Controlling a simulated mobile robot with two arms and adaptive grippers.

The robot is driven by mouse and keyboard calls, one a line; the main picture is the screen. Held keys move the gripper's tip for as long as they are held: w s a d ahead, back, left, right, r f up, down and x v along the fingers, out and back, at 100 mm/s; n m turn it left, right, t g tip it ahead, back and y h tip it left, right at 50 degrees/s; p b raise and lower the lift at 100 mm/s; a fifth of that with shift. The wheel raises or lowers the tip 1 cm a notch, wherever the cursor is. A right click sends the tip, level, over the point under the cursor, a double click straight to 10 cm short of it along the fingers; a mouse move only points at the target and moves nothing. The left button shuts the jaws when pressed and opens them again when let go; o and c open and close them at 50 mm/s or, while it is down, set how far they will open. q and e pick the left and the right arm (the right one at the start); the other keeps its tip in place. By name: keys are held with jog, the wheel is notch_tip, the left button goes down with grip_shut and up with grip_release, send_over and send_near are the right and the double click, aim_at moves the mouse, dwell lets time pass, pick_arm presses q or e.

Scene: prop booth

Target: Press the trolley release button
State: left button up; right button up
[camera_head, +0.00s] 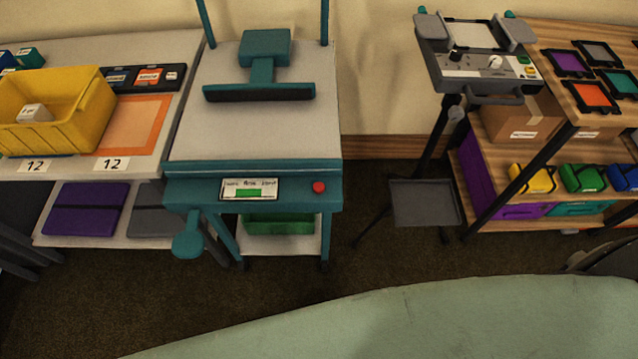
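A teal trolley or press stand (180,190) stands left of centre, with a teal press head (262,60) over its grey top. A small round red button (319,187) is on the right of its front panel. A white label plate (249,189) with a green patch sits left of the button; its text is too small to read surely. I cannot tell from a label which button is the trolley release. A round teal pedal or knob (187,245) sticks out at the lower left. Neither gripper can be made out, and nothing touches the red button.
A left table holds a yellow bin (60,120) and an orange frame (133,125). A grey control unit (480,60) with a tray (424,202) stands on the right, beside a wooden shelf (505,180). Dark carpet (300,285) is free before the trolley.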

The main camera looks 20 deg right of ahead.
grip_shut()
jog(key=shift+w+d, duration=0.15)
jog(key=shift+d, duration=0.05)
dwell(1.2)
